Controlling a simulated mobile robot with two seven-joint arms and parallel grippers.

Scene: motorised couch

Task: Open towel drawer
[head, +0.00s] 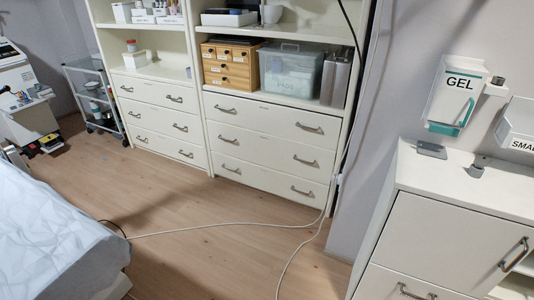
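Two cream shelf units stand against the back wall. The left unit has a stack of closed drawers (160,118) with metal bar handles. The right unit has a top drawer (265,118), a middle drawer (262,148) and a bottom drawer (262,178), all closed, each with two metal handles. A cream cabinet (430,235) at the right also has closed fronts with metal handles. I cannot read a towel label on any drawer, so I cannot tell which is the towel drawer. Neither of my grippers is in view.
A white cable (200,228) crosses the wooden floor (200,250) before the drawers. A couch with a white cover (50,235) fills the lower left. A wheeled trolley (92,92) stands back left. Floor between couch and drawers is otherwise clear.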

